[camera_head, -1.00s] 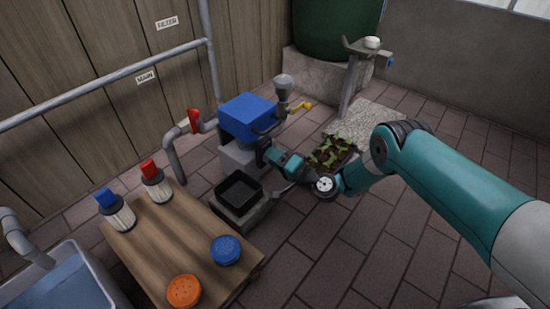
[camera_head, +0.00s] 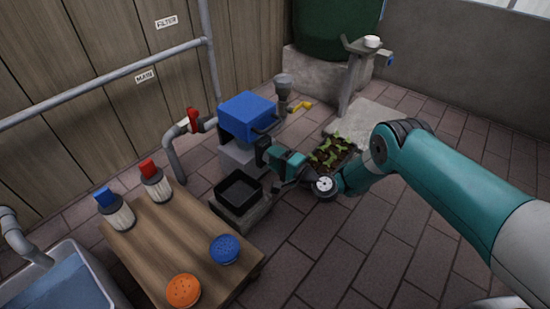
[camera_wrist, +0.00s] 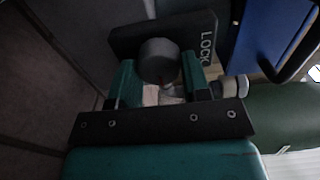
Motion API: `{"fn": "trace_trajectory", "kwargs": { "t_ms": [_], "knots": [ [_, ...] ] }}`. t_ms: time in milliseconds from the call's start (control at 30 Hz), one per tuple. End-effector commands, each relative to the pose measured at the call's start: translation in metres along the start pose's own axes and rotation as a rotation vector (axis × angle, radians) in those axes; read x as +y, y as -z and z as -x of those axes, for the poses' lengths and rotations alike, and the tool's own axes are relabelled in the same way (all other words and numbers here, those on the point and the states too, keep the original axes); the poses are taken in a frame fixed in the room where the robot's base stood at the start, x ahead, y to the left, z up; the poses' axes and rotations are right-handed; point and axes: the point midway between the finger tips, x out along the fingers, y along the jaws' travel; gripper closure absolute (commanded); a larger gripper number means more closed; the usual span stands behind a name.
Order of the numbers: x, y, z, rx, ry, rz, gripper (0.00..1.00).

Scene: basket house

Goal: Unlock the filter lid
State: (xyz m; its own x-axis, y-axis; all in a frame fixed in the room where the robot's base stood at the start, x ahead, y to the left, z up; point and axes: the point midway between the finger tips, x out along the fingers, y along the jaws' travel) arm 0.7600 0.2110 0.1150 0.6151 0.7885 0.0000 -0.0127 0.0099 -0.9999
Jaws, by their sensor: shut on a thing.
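The blue filter housing (camera_head: 247,113) stands on a grey block near the wall. My gripper (camera_head: 264,148) is at its front right side. In the wrist view, my gripper (camera_wrist: 160,88) is shut on a round dark knob (camera_wrist: 158,58), one teal finger on each side. The knob stands in front of a black plate (camera_wrist: 190,32) marked with white letters that look like LOCK. Blue housing (camera_wrist: 262,35) shows to the right of the plate. The lid's seam and latch cannot be made out.
A black tray (camera_head: 239,190) sits low in front of the housing. A red-handled valve (camera_head: 193,120) is left, a yellow valve handle (camera_head: 301,106) right. Seedlings (camera_head: 331,154) stand right of my gripper. A wooden table (camera_head: 182,235) with two filter cartridges and two round caps is front left.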

Motion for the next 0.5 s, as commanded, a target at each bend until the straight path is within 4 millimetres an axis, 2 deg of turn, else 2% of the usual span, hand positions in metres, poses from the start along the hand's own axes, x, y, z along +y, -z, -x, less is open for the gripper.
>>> {"fn": "trace_trajectory", "kwargs": {
  "t_ms": [133, 167, 267, 500],
  "knots": [
    [0.0008, 0.0002, 0.0006, 0.001, -0.001, -0.002, 0.80],
    [0.0008, 0.0002, 0.0006, 0.001, -0.001, -0.002, 0.54],
    [0.0008, 0.0002, 0.0006, 0.001, -0.001, -0.001, 0.32],
    [0.0002, 0.0001, 0.0003, 0.000, 0.000, 0.000, 0.32]
  ]
}}
